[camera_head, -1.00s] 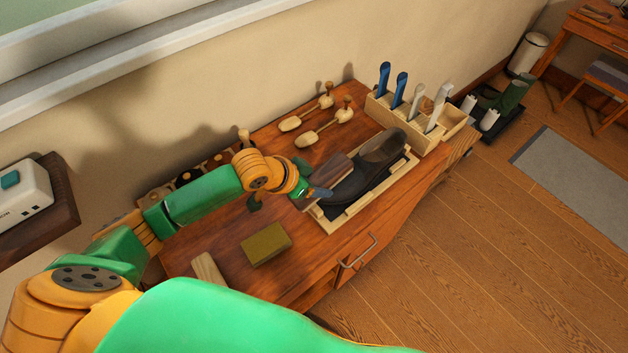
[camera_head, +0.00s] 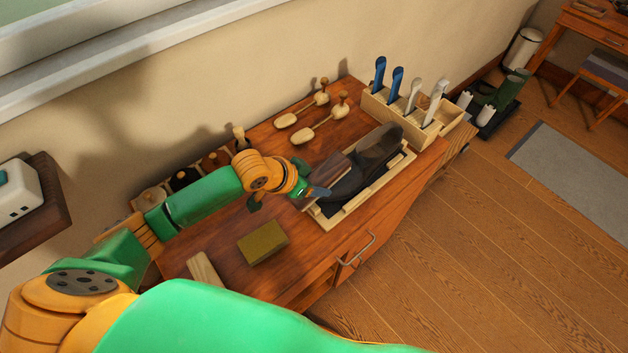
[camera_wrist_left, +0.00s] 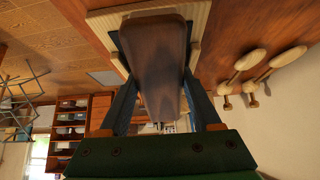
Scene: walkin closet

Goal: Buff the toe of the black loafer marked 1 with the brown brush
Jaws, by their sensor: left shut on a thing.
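The black loafer (camera_head: 376,152) sits in a light wooden frame (camera_head: 368,206) with a dark mat, on the reddish wooden bench. No number can be read on it. My left gripper (camera_head: 312,194) is at the loafer's near-left end. It is shut on the brown brush (camera_head: 328,172), whose brown back (camera_wrist_left: 160,62) fills the middle of the left wrist view between the two fingers. The brush lies at the toe end of the loafer; whether its bristles touch the leather is hidden. My right gripper is not in view.
A wooden holder (camera_head: 410,118) with blue and white handled tools stands behind the loafer. Wooden shoe trees (camera_head: 318,130) lie at the back. A yellowish block (camera_head: 263,242) lies at the front left. Several round items (camera_head: 184,178) stand along the wall.

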